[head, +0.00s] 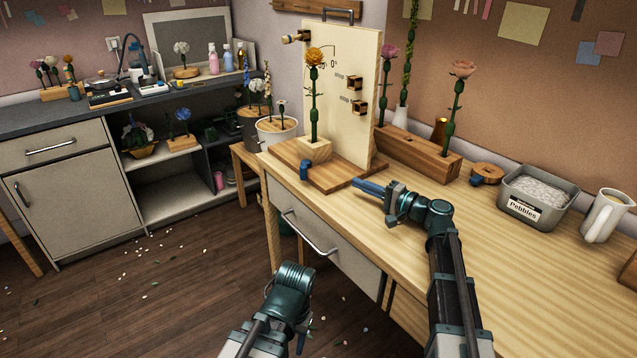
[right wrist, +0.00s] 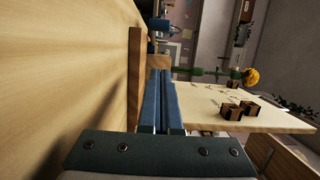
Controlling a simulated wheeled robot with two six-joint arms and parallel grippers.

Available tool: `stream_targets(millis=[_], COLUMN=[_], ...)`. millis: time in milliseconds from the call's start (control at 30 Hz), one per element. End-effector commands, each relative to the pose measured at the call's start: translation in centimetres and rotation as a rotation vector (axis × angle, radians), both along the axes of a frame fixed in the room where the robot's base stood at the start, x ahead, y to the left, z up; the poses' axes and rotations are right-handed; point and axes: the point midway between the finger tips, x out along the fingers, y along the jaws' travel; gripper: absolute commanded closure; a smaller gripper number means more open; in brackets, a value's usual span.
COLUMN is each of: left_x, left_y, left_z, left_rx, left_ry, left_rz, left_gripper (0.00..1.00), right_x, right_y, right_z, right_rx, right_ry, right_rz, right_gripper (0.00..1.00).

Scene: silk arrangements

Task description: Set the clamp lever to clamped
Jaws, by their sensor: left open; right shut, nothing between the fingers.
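A short blue upright lever (head: 305,170) stands at the front edge of the wooden base board (head: 285,157); it seems to be the clamp lever. A blue part also shows beyond my fingertips in the right wrist view (right wrist: 160,24). My right gripper (head: 355,183) is shut and empty, just above the table to the right of the lever and apart from it. Its two blue fingers lie together in the right wrist view (right wrist: 160,75). My left gripper (head: 290,285) hangs low in front of the table, open, its fingers mostly hidden.
An upright pale panel (head: 345,100) with wooden blocks stands on the base board, behind a yellow flower (head: 314,58) in a wooden block. A long wooden flower holder (head: 420,155), a pebble tin (head: 538,195) and a mug (head: 605,215) stand along the back. The table's front right is clear.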

Motion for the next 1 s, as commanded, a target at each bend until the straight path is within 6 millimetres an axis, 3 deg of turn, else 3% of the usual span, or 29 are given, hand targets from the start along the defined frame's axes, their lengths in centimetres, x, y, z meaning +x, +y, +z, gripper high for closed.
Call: stream_targets(millis=[267,733,1000], left_x=[0.0,0.0,0.0], left_y=[0.0,0.0,0.0], left_z=[0.0,0.0,0.0], left_rx=[0.0,0.0,0.0], left_ry=[0.0,0.0,0.0], left_rz=[0.0,0.0,0.0], left_gripper=[0.5,0.5,0.5], right_x=[0.8,6.7,6.0], right_y=[0.9,7.9,11.0], right_z=[0.0,0.0,0.0], right_rx=[0.0,0.0,0.0], right_ry=[0.0,0.0,0.0], right_rz=[0.002,0.002,0.001], right_gripper=[1.0,1.0,1.0])
